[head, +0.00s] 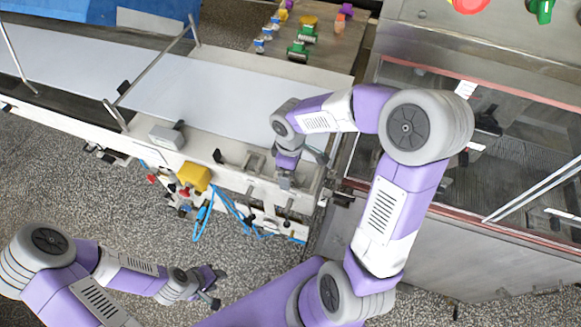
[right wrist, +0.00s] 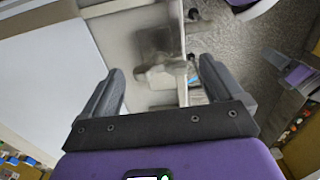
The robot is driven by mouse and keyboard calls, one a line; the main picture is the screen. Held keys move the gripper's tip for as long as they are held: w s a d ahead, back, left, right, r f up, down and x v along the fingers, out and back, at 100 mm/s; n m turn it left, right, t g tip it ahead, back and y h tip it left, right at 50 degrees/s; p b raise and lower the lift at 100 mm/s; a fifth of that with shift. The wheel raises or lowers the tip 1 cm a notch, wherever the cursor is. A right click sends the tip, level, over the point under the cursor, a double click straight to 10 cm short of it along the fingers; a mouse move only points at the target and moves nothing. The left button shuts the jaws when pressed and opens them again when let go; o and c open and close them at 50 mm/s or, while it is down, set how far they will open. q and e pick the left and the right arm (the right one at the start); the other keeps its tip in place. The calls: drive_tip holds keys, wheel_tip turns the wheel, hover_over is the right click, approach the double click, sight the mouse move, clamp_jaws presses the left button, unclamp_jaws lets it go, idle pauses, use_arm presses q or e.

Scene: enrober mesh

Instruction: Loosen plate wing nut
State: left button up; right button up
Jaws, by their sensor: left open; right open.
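My right gripper (right wrist: 158,88) is open in the right wrist view, its two dark fingers apart with nothing held between them. Beyond the fingertips a pale metal part (right wrist: 165,76) shows, with a blurred grey shape above it. I cannot tell whether either is the wing nut. In the head view the right gripper (head: 286,180) points down over the near side frame at the right end of the conveyor, and its wrist hides what lies right below. My left gripper (head: 214,288) is open and empty over the speckled floor, away from the machine.
The white conveyor belt (head: 200,95) has thin metal rails across it. A yellow box (head: 194,176) and blue hoses (head: 203,218) hang on its near side. A glass-covered machine (head: 530,130) stands at right. Coloured small items, including a green one (head: 298,51), lie on a back table.

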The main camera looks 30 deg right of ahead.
wheel_tip(320, 180, up, 8)
drive_tip(key=shift+f+p, duration=0.2)
drive_tip(key=shift+p, duration=0.6)
